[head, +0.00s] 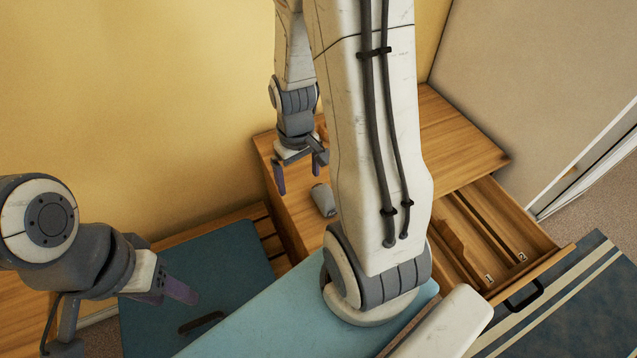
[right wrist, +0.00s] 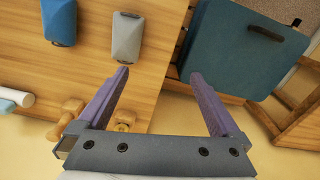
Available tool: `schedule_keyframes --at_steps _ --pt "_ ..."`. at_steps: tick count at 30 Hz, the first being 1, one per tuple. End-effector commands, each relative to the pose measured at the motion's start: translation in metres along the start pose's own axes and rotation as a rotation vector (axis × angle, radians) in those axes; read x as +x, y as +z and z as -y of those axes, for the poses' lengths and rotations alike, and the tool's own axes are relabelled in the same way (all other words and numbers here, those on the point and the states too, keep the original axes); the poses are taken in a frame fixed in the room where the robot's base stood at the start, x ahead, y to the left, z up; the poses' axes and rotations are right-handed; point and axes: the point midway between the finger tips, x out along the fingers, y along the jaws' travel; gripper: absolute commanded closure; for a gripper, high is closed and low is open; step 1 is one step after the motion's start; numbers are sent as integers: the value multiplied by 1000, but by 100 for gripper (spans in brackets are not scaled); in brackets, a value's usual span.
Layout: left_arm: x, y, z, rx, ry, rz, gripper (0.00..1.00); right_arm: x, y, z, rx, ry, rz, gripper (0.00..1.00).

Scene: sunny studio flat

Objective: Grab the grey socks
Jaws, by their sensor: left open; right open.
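The grey socks, a rolled bundle (head: 323,200), lie on the wooden dresser top (head: 285,205), partly hidden by my arm in the head view. In the right wrist view the grey socks (right wrist: 127,37) lie beyond the fingertips, nearer the left finger. My right gripper (head: 299,170) is open and empty above the dresser, just behind the socks and apart from them. It also shows in the right wrist view (right wrist: 160,78). My left gripper (head: 122,308) is open and empty at the lower left, away from the socks.
A blue bundle (right wrist: 59,22) lies left of the grey one. Wooden knobbed pieces (right wrist: 70,118) and a white cylinder (right wrist: 14,100) are near the dresser's edge. A teal box (right wrist: 225,70) stands beside the dresser. An open drawer (head: 480,235) juts out at the right.

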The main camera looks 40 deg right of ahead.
Motion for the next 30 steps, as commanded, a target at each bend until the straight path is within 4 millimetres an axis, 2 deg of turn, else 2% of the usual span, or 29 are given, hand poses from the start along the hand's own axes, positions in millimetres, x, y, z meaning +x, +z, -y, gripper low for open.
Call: schedule_keyframes --at_steps 1,3,7,18,26,30 --pt "-5 0 0 0 0 0 50 6 4 -19 52 0 10 0" --pt "-7 0 0 0 0 0 50 14 7 -37 92 2 12 0" --pt "-8 0 -1 -1 0 0 50 25 11 -56 135 4 12 0" --pt "-11 0 -1 -1 0 0 50 72 14 -61 143 3 13 0" --pt "-15 -1 -1 -1 0 0 50 86 15 -63 144 3 14 0" --pt "-22 -1 -2 -1 0 0 50 102 18 -67 146 2 16 0"
